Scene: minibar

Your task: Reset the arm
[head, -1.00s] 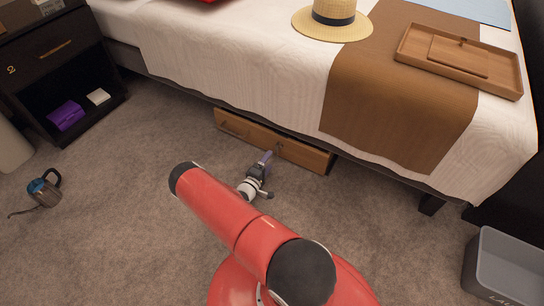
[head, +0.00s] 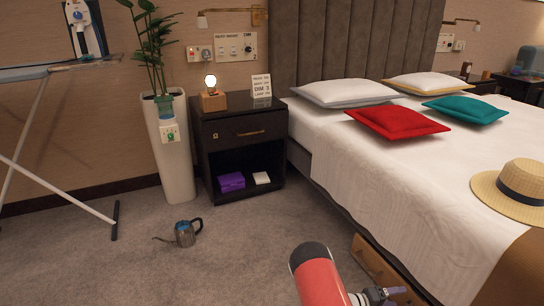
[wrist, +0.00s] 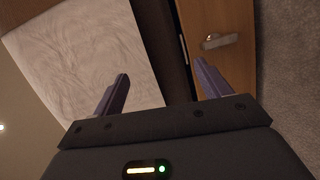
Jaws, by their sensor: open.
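My gripper (wrist: 160,90) is open and empty in the wrist view, its two fingers spread apart. The wooden underbed drawer (wrist: 222,25) with a metal handle lies just beyond the right finger, and the white bedspread (wrist: 85,50) shows beyond the left one. In the head view my gripper (head: 392,294) is small at the bottom, beside my red arm and close to the drawer front (head: 372,262). Its fingers are partly cut off or too small to make out there.
The bed (head: 380,190) fills the right side, with a straw hat (head: 515,190) on it. A dark nightstand (head: 240,150) and a white planter (head: 172,160) stand at the back. A kettle (head: 184,234) sits on the carpet at left. Carpet between the kettle and my arm is clear.

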